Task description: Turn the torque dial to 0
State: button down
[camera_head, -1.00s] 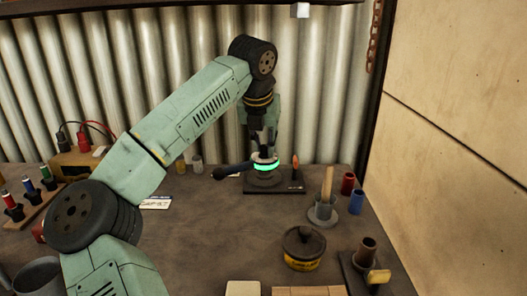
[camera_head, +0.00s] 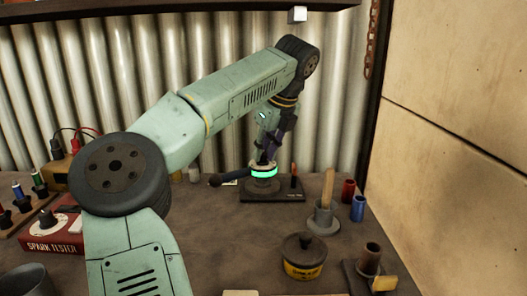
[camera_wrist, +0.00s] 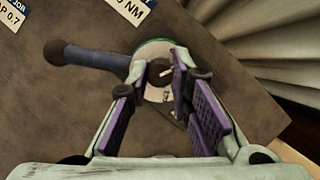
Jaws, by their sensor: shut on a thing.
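The torque dial (camera_head: 264,172) stands on a dark base plate (camera_head: 285,196) near the back wall, with a glowing green ring around it. A dark round-ended handle (camera_head: 222,180) sticks out to its left. In the wrist view, the handle (camera_wrist: 85,57) also points left from the dial's pale round top (camera_wrist: 158,88). My gripper (camera_wrist: 160,76) is over the dial, its purple-padded fingers on either side of the top and shut on it. In the head view, my gripper (camera_head: 266,154) comes down tilted from the upper right. I cannot read the dial's setting.
A red spark tester (camera_head: 55,245) is at left. A small orange-tipped piece (camera_head: 294,182) stands beside the dial. Corrugated wall is close behind.

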jog(key=n+g+y+p, duration=0.1)
jog(key=n, duration=0.3)
jog(key=shift+w+d+r, duration=0.1)
jog(key=shift+r, duration=0.05)
jog(key=shift+n+g+p, duration=0.5)
jog(key=shift+n+g, duration=0.1)
jog(key=shift+n, duration=0.7)
jog(key=c, duration=1.4)
grip_release()
jog(key=shift+c, duration=0.2)
jog(key=shift+f, duration=0.2)
